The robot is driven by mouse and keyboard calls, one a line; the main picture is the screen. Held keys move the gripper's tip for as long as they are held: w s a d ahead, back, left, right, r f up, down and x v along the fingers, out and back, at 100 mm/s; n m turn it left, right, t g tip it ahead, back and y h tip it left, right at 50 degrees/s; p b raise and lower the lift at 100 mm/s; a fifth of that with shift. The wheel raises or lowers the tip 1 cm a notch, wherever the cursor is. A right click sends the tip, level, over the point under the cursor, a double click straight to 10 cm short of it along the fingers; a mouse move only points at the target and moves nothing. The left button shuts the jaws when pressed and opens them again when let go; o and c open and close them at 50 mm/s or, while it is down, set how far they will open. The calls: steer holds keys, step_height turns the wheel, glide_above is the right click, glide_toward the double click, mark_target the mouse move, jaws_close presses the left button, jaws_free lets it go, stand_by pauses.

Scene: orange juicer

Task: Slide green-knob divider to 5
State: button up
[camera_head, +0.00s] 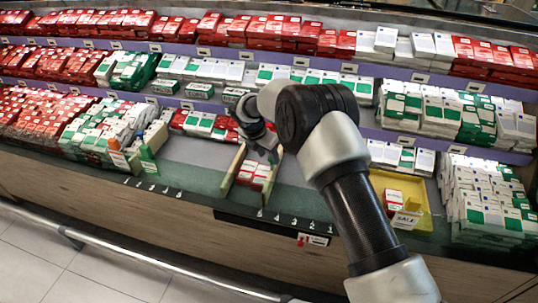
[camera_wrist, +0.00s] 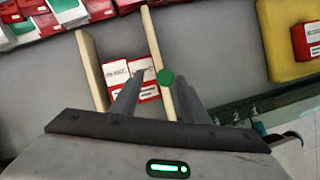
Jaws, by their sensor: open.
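The green-knob divider is the right one of two pale wooden dividers in the wrist view, an upright board (camera_wrist: 155,50) with a round green knob (camera_wrist: 165,76). In the head view it is the right board (camera_head: 272,178) of a pair below my gripper (camera_head: 264,150). My gripper is open, and its two dark fingers (camera_wrist: 157,98) lie on either side of this divider, with the knob between them. I cannot tell whether they touch it. Small number marks run along the shelf's front edge (camera_head: 292,219); most are too small to read surely.
The other divider (camera_wrist: 92,70) stands to the left, with red-and-white boxes (camera_wrist: 130,72) between the two. Bare shelf shows to the right, before a yellow tray (camera_wrist: 283,35). Another divider pair with an orange knob (camera_head: 113,144) stands at the left. Stacked boxes fill the back.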

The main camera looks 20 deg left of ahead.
steer(key=shift+d, duration=0.15)
steer(key=p+v, duration=0.2)
steer(key=v, duration=1.5)
steer(key=shift+r+p, duration=0.2)
steer(key=shift+p, duration=0.2)
